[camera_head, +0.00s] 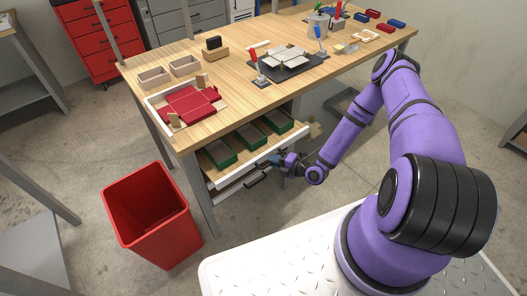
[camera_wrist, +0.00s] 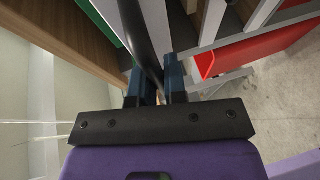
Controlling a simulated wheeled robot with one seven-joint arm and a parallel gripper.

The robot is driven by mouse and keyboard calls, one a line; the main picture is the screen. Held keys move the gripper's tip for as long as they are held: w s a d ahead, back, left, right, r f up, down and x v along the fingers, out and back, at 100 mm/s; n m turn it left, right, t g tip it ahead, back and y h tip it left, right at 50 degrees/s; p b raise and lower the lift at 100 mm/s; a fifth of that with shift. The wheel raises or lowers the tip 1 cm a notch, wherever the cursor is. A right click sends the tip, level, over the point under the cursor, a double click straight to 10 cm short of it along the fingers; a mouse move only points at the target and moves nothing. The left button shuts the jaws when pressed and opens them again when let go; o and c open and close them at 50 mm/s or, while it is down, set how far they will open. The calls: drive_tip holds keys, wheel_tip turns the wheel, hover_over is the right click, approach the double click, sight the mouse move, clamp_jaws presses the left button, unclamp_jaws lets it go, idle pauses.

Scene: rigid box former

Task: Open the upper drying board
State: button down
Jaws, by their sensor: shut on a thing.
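The upper drying board (camera_head: 214,178) is a wooden drawer with a white front, pulled out from under the workbench. Several green trays (camera_head: 250,136) stand in a row on it. My gripper (camera_head: 277,161) is at its front edge, shut on the black bar handle. In the wrist view, the two blue-grey fingers of my gripper (camera_wrist: 157,84) close on the dark handle bar (camera_wrist: 139,38). Much of the handle is hidden by my gripper in the head view.
A lower board with a black handle (camera_head: 255,181) sits just below. A red bin (camera_head: 150,215) stands on the floor at left. The wooden workbench (camera_head: 225,80) carries red parts, small boxes and tools. The floor in front of the boards shows some free room.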

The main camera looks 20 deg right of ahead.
drive_tip(key=s+d, duration=0.3)
drive_tip(key=s, duration=0.7)
drive_tip(key=s+d, duration=0.3)
drive_tip(key=s, duration=0.7)
drive_tip(key=shift+d, duration=0.25)
drive_tip(key=c, duration=1.2)
unclamp_jaws()
